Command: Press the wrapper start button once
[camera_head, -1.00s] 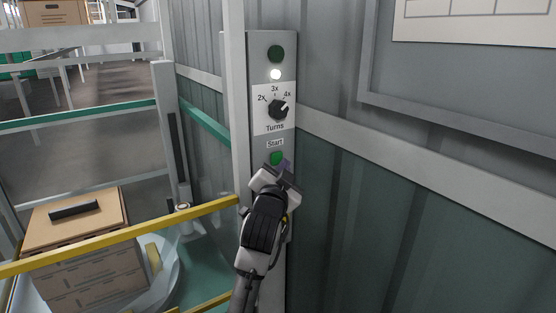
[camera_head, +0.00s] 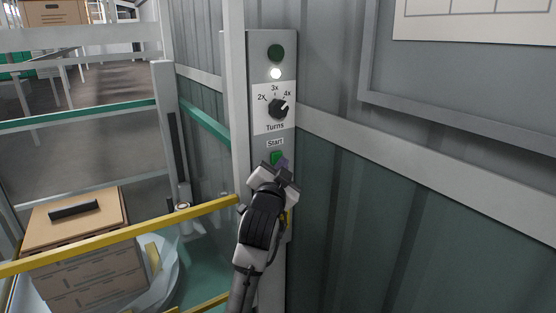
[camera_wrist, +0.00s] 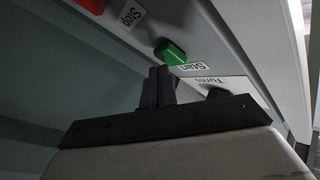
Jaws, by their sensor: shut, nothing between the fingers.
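The green start button (camera_head: 277,157) sits on the grey control panel (camera_head: 286,60) under the label "Start". It also shows in the wrist view (camera_wrist: 170,53), between the "Start" label and the "Stop" label. My gripper (camera_head: 282,163) is shut and empty, with its fingertips at the button's lower right in the head view, covering part of it. In the wrist view the dark fingers (camera_wrist: 158,84) end close below the green button. I cannot tell whether they touch it.
Above the button are a turns dial (camera_head: 278,108), a lit white lamp (camera_head: 275,74) and a dark green lamp (camera_head: 276,53). A red button (camera_wrist: 92,4) lies beyond the "Stop" label. A yellow rail (camera_head: 120,236) and stacked cartons (camera_head: 82,268) stand at left.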

